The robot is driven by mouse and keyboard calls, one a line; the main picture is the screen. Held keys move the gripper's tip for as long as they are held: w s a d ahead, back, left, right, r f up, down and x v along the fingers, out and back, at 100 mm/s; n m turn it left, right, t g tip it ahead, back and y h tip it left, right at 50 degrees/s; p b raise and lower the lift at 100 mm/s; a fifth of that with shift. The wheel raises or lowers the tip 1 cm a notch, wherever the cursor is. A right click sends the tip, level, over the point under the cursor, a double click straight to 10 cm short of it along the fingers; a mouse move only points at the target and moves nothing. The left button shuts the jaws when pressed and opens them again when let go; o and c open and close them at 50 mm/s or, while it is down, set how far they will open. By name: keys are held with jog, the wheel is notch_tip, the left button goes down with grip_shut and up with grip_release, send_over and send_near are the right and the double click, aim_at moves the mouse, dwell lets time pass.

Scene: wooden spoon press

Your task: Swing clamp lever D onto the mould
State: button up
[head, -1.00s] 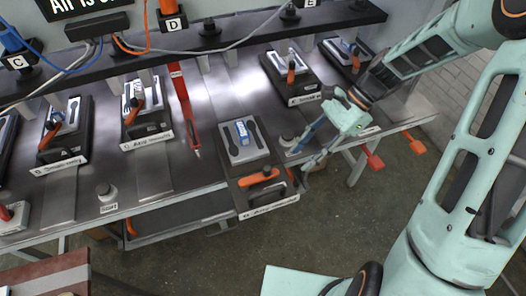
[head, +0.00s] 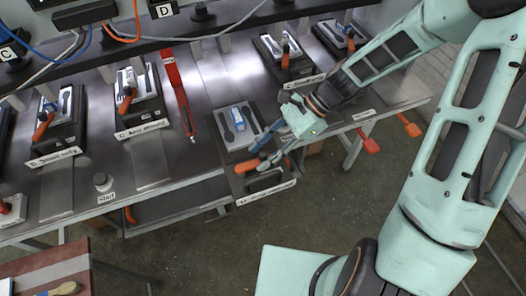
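The middle press station (head: 221,150) stands forward of the others, with a grey mould plate (head: 224,121) and a small blue block (head: 238,117) on it. Its orange lever handle (head: 246,165) lies across the front, clear of the mould plate. I take this as lever D; its front label is too small to read. My gripper (head: 260,161) comes in from the right with its fingers spread, their tips around or just over the right end of the handle. I cannot tell whether they touch it.
More stations with orange levers stand at left (head: 58,118) and back right (head: 285,57). A red bar (head: 178,90) lies left of the middle station. Two red-orange tabs (head: 369,143) jut out at right.

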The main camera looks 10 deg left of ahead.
grip_shut()
dwell(0.3)
